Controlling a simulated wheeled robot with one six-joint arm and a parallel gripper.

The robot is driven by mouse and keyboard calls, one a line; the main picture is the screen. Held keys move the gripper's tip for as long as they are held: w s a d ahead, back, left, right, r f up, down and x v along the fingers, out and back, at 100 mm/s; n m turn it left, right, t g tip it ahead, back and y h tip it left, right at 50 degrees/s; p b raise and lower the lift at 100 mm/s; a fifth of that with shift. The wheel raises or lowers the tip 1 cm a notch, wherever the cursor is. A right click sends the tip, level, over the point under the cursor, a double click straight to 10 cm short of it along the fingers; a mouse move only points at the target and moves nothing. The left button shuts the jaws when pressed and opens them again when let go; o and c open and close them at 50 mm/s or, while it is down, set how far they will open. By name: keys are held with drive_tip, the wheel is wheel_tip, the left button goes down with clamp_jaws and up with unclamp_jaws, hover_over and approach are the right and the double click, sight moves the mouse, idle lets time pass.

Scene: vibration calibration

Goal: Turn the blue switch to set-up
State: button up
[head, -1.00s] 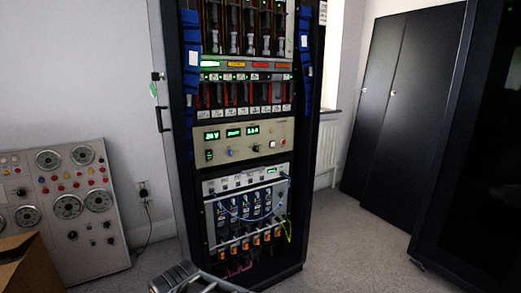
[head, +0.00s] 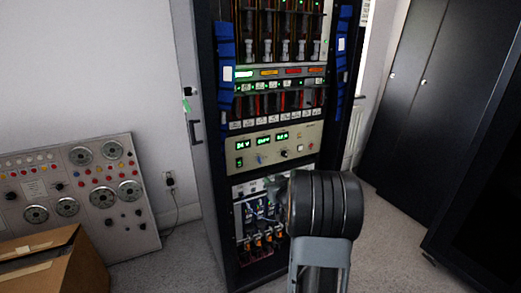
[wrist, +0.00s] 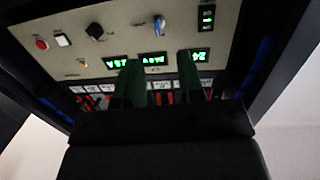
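The blue switch (wrist: 159,25) is a small knob on a cream control panel, at the upper middle of the wrist view, where the panel appears upside down. It also shows as a tiny blue spot in the head view (head: 260,159), below the green displays. My gripper (wrist: 160,72) has two dark green fingers, apart, with nothing between them. In the picture, the fingertips lie below the blue switch and overlap the green displays; they do not appear to touch the switch. In the head view my gripper is hidden behind my dark arm link. The switch's exact setting is too small to read.
The cream panel (head: 309,134) sits in a tall black rack. A black knob (wrist: 94,31), a white button (wrist: 63,40) and a red button (wrist: 42,44) are on it too. A cardboard box (head: 82,262) and a grey dial console (head: 136,216) stand at left.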

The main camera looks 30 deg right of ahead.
sight(261, 160)
drive_tip(key=shift+t+y, duration=0.3)
drive_tip(key=shift+t, duration=0.4)
drive_tip(key=w+d, duration=0.1)
drive_tip(key=w, duration=0.3)
drive_tip(key=w+d+r, duration=0.1)
drive_tip(key=w, duration=0.3)
drive_tip(key=w+d, duration=0.1)
drive_tip(key=w, duration=0.4)
drive_tip(key=shift+w+d+r, duration=0.1)
drive_tip(key=shift+d+r, duration=0.1)
drive_tip(key=shift+d, duration=0.05)
clamp_jaws()
